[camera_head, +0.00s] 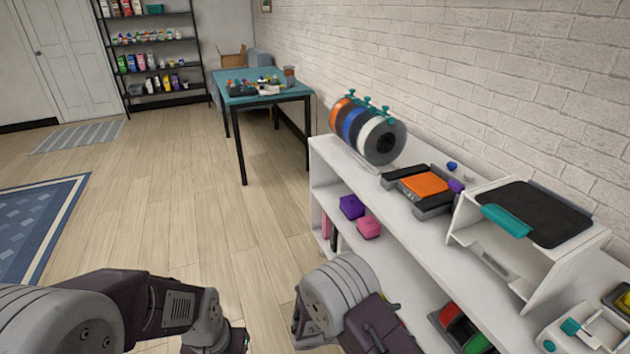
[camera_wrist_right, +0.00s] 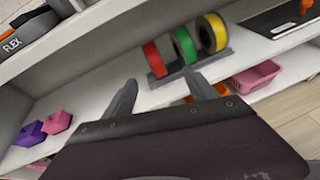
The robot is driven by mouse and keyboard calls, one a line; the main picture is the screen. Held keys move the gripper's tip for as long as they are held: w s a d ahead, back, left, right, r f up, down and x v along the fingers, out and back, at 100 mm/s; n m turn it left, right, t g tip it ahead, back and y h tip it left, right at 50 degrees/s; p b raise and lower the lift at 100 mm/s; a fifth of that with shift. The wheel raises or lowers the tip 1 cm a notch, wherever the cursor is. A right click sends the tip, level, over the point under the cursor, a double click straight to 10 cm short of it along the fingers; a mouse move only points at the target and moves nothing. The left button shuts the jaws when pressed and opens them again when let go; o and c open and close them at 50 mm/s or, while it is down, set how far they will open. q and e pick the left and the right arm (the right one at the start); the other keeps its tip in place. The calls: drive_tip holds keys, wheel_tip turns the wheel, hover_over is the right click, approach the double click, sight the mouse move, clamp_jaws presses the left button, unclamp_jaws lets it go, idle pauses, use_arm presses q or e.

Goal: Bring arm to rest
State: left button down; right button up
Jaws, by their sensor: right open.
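My right arm comes in at the bottom middle of the head view, close to the front of the white shelf unit (camera_head: 345,155). In the right wrist view, the two fingers of my right gripper (camera_wrist_right: 160,92) are spread apart, with nothing held between them. They point toward a shelf with red, green and yellow rolls (camera_wrist_right: 184,46), which stand beyond the fingertips. My left arm reaches in from the lower left of the head view, over the floor. Its fingers do not show.
The shelf unit carries a spool rack (camera_head: 369,131), an orange-and-black device (camera_head: 424,184) and a white stand with a dark top (camera_head: 535,212). Purple (camera_head: 351,206) and pink (camera_head: 368,228) boxes sit below. Wooden floor (camera_head: 190,190) is clear toward the teal table (camera_head: 262,98).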

drive_tip(key=s+d+r+m+g+y, duration=0.1)
drive_tip(key=s+d+r+m+g, duration=0.2)
drive_tip(key=d+r+m, duration=0.2)
drive_tip(key=s+r+m+g+y, duration=0.1)
drive_tip(key=s+m+g+y, duration=0.2)
drive_tip(key=s+m+y, duration=0.7)
drive_tip(key=w+a+f+m+t+y, duration=0.1)
drive_tip(key=a+f+m+t+y, duration=0.15)
drive_tip(key=a+m+t, duration=0.4)
use_arm(q)
wheel_tip(320, 180, up, 19)
drive_tip(key=p, duration=1.9)
drive_tip(key=shift+a, duration=0.2)
use_arm(e)
wheel_tip(320, 180, up, 20)
drive_tip(key=a+n+g, duration=0.1)
drive_tip(key=n+g, duration=0.1)
drive_tip(key=g, duration=0.1)
drive_tip(key=shift+w+a, duration=0.25)
drive_tip(key=shift+w, duration=0.05)
use_arm(q)
drive_tip(key=shift+s+f, duration=0.1)
drive_tip(key=shift+f, duration=0.05)
use_arm(e)
drive_tip(key=shift+f, duration=0.15)
